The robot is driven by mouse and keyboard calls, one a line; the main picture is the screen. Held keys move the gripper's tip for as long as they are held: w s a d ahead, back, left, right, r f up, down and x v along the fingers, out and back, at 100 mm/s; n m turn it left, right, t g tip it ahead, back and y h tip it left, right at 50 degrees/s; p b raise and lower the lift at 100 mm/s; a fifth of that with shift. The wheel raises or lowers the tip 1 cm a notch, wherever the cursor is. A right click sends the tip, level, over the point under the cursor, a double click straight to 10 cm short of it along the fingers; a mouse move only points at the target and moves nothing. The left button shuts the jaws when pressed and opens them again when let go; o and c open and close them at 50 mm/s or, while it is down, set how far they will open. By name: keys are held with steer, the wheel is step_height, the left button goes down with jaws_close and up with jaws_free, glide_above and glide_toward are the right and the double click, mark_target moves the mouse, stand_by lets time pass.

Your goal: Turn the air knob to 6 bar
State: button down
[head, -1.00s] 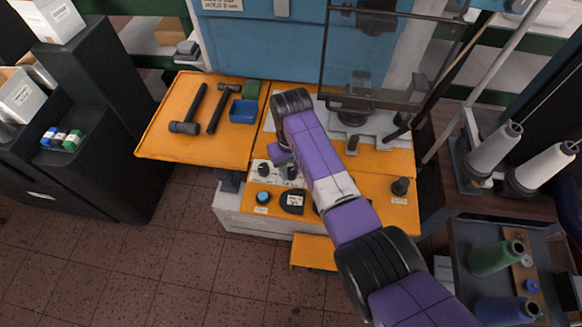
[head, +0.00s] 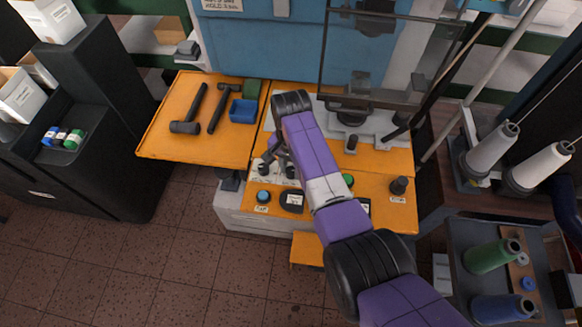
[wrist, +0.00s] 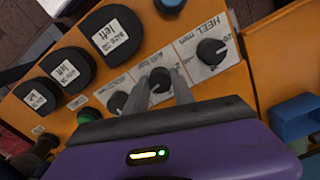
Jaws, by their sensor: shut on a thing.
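The air knob (wrist: 160,79) is a round black knob on a white label plate, the middle one of a row of three in the wrist view. Its label seems to read "AIR bar"; the scale numbers are hidden or too small to read. My gripper (wrist: 161,83) points down at the panel with its two grey fingers on either side of this knob, shut on it. In the head view my gripper (head: 278,157) is small at the knob plate on the orange bench, partly hidden by my purple arm.
The HEEL mm knob (wrist: 211,51) sits close to the right, another black knob (wrist: 117,102) to the left. Black pieces marked "left" (wrist: 111,32) lie beyond. A green button (wrist: 88,115) and a blue tray (head: 243,111) are nearby.

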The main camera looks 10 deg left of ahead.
mark_target(291, 170)
steer(key=shift+m, duration=1.1)
steer(key=c, duration=1.1)
jaws_free()
steer(key=shift+o, duration=0.2)
steer(key=shift+r+b, duration=0.4)
steer(key=shift+r, duration=3.55)
